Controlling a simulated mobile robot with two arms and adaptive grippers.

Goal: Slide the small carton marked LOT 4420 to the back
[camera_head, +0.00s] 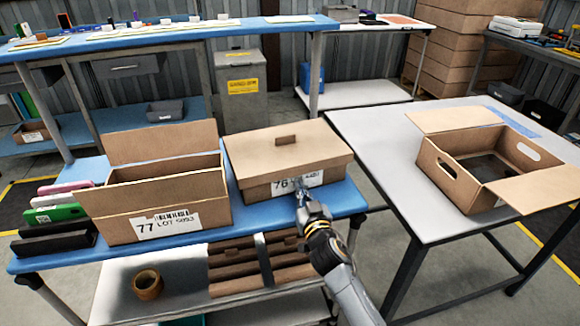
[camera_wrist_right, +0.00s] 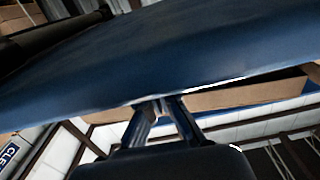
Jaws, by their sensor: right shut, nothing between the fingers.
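A closed carton (camera_head: 270,146) with a lid and small raised handle sits on the right part of the blue table (camera_head: 225,232). Its label starts with 76; my gripper covers part of it, and I cannot read a lot number. An open-flapped carton (camera_head: 200,185) marked 77 LOT 5053 stands left of it. My right gripper (camera_head: 300,190) is shut and empty, in front of the closed carton's label near the table's front edge; I cannot tell if it touches. In the right wrist view its fingers (camera_wrist_right: 160,104) lie against or close to a dark blue surface (camera_wrist_right: 150,60). My left gripper is out of view.
A grey table (camera_head: 370,135) to the right holds an open carton (camera_head: 455,185) with spread flaps. Coloured flat items (camera_head: 60,213) stand at the blue table's left end. A tape roll (camera_head: 147,284) and brown dividers (camera_head: 232,262) are on the lower shelf.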

